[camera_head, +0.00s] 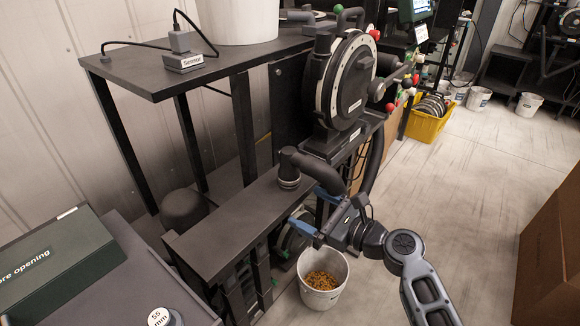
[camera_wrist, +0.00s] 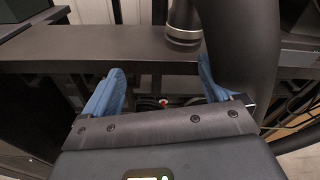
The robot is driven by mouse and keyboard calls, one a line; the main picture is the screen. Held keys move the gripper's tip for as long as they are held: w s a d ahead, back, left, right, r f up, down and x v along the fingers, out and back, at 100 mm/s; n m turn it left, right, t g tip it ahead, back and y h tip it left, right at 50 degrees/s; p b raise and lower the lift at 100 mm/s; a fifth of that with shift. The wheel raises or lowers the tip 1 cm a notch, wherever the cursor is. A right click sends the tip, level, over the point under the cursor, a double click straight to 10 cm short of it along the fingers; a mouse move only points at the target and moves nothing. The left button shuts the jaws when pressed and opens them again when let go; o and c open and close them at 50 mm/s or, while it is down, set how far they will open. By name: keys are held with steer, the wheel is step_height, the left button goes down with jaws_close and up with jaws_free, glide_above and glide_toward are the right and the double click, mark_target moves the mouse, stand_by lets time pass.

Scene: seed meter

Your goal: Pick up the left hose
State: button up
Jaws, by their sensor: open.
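The left hose (camera_head: 315,171) is a thick black bent tube by the seed meter (camera_head: 345,82). Its collared end (camera_head: 289,178) points down over the dark bench. In the wrist view the hose (camera_wrist: 242,45) runs down the right side, and its ringed end (camera_wrist: 184,24) shows at the top, beyond the fingers. My gripper (camera_head: 313,208) has blue fingers and is just in front of and below the hose. In the wrist view my gripper (camera_wrist: 158,88) is open with nothing between its fingers; the right finger is close to the hose, contact unclear. Another black hose (camera_head: 375,152) is to the right.
The low dark bench (camera_head: 225,225) lies left of my gripper. A white bucket of seeds (camera_head: 322,283) stands on the floor below. A higher table (camera_head: 225,65) carries a sensor box (camera_head: 184,62). A yellow crate (camera_head: 428,124) stands farther back.

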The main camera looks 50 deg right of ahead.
mark_target(299, 175)
steer(key=d+r, duration=0.1)
steer(key=w+d+r+m+t, duration=0.1)
steer(key=d+r+m, duration=0.1)
steer(key=shift+w+d+r+y, duration=0.25)
steer(key=shift+w+r+y, duration=0.05)
steer(key=shift+w+r, duration=0.2)
steer(key=shift+w, duration=0.2)
steer(key=shift+w+p, duration=0.7)
steer(key=shift+w, duration=2.9)
steer(key=shift+c, duration=0.3)
